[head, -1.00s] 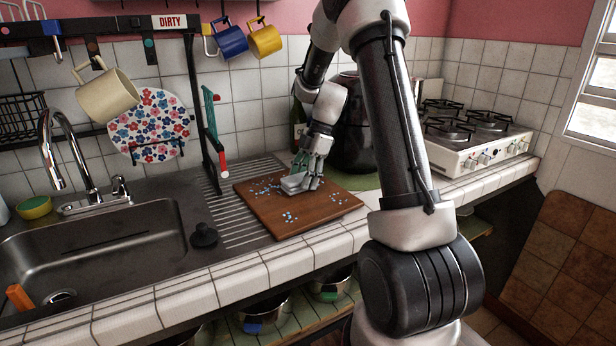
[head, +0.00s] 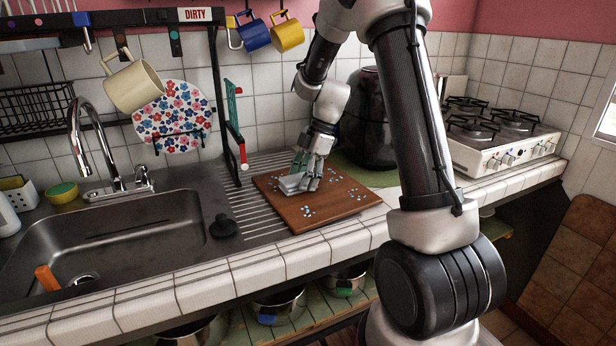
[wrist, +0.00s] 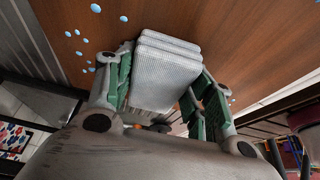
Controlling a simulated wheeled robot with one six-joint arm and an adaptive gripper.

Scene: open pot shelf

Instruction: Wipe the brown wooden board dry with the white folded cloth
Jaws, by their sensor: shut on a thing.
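The brown wooden board (head: 318,208) lies on the counter at the edge of the ribbed drainer, with several blue water drops on its front and left parts. My gripper (head: 304,181) is over the board's back left part, pointing down, shut on the white folded cloth (head: 290,184). In the wrist view the cloth (wrist: 166,68) sits between the green finger pads against the board (wrist: 225,30). Drops (wrist: 90,40) show left of the cloth, and a few at the right. I cannot tell exactly how firmly the cloth touches the wood.
The steel sink (head: 110,245) is on the left, with a black plug (head: 223,226) beside it. A rack post (head: 222,110) stands behind the board's left side. A dark pot (head: 367,125) stands behind it, and the stove (head: 500,140) is on the right.

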